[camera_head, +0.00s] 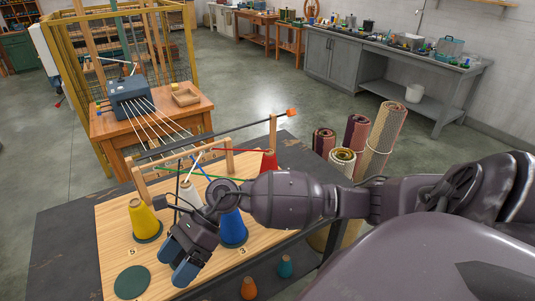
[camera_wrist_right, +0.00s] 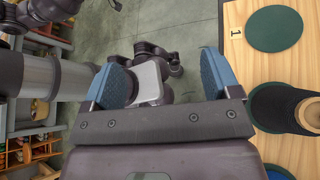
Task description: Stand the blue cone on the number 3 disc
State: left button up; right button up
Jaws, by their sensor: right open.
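The blue cone (camera_head: 232,228) stands upright on a dark disc (camera_head: 233,246) beside the label 3 (camera_head: 242,251). My right arm crosses in front of its upper part and hides its top. My right gripper (camera_head: 181,262) is open and empty, to the left of the blue cone and apart from it. In the right wrist view its blue fingers (camera_wrist_right: 165,80) have nothing between them. My left gripper is not in view.
A yellow cone (camera_head: 143,220) stands near label 5, and an empty green disc (camera_head: 132,282) lies in front. White (camera_head: 190,192) and red (camera_head: 269,162) cones stand behind. A wooden frame (camera_head: 180,172) with coloured threads crosses the board's back. Rolled rugs (camera_head: 383,140) stand beyond.

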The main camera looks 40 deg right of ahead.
jog(key=s+d+f+n+t+h, duration=0.1)
jog(key=d+f+n+t+h, duration=0.25)
jog(key=n+t, duration=0.45)
jog(key=d+f+n+t+h, duration=0.3)
jog(key=d+n+t, duration=0.1)
jog(key=n, duration=0.8)
jog(key=s+d+f+n+t+h, duration=0.1)
jog(key=d+f+n+t+h, duration=0.4)
jog(key=n, duration=0.6)
jog(key=s+d+f+m+g+h, duration=0.1)
jog(key=s+d+f+m+g, duration=0.2)
jog(key=s+f+m, duration=0.3)
jog(key=s+m+g, duration=0.1)
jog(key=s+m, duration=0.1)
jog(key=m, duration=0.1)
jog(key=shift+s+f, duration=0.4)
